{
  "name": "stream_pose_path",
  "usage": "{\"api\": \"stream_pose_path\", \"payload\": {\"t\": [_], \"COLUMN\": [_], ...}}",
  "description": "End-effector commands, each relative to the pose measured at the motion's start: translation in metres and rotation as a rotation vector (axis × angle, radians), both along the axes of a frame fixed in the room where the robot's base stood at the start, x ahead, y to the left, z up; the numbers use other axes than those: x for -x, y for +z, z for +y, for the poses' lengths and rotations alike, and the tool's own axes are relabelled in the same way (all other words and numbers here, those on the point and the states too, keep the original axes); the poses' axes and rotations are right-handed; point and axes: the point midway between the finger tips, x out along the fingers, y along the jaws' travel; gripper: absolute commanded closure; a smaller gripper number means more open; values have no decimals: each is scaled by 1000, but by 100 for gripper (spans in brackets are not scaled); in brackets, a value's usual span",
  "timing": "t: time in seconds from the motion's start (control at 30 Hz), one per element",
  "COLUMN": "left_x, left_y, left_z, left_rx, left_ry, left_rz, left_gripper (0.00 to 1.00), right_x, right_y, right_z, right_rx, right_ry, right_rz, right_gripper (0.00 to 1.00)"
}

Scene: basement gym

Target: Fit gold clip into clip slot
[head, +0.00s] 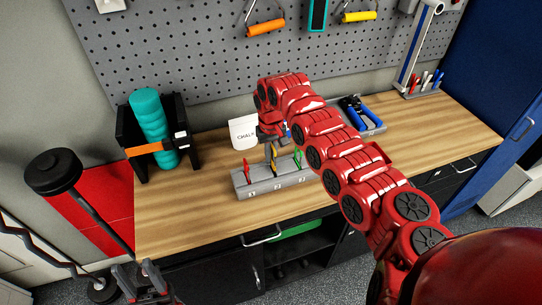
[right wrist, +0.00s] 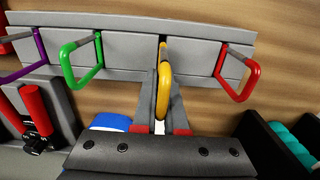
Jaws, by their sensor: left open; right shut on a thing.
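The grey clip rack (head: 262,188) stands on the wooden bench, with numbered labels on its front. My right gripper (head: 270,140) is above it, shut on the gold clip (head: 274,156). In the right wrist view the gold clip (right wrist: 163,90) is between the fingers, its far end at a slot in the rack (right wrist: 205,57). I cannot tell how deep it sits. The red clip (head: 247,171) and green clip (head: 297,159) stand in slots either side; a purple clip (right wrist: 25,60) shows beyond the green one. My left gripper (head: 147,284) is open and empty, low in front of the bench.
A white chalk container (head: 243,132) stands behind the rack. A black holder with a teal roll (head: 150,118) is at the left, and a tray with blue-handled tools (head: 358,113) is behind my right arm. The bench front left (head: 185,215) is clear.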

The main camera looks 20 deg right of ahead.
Motion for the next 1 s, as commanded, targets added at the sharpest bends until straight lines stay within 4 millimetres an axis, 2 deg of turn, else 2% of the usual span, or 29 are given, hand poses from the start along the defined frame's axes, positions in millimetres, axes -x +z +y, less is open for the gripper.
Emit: {"api": "stream_pose_path", "payload": {"t": [0.37, 1.0], "left_x": [0, 0], "left_y": [-1, -10], "left_z": [0, 0], "left_rx": [0, 0], "left_ry": [0, 0], "left_rz": [0, 0], "left_gripper": [50, 50], "right_x": [0, 1], "right_y": [-2, -18], "right_z": [0, 0], "right_rx": [0, 0], "right_ry": [0, 0], "right_rz": [1, 2], "right_gripper": [100, 100]}}
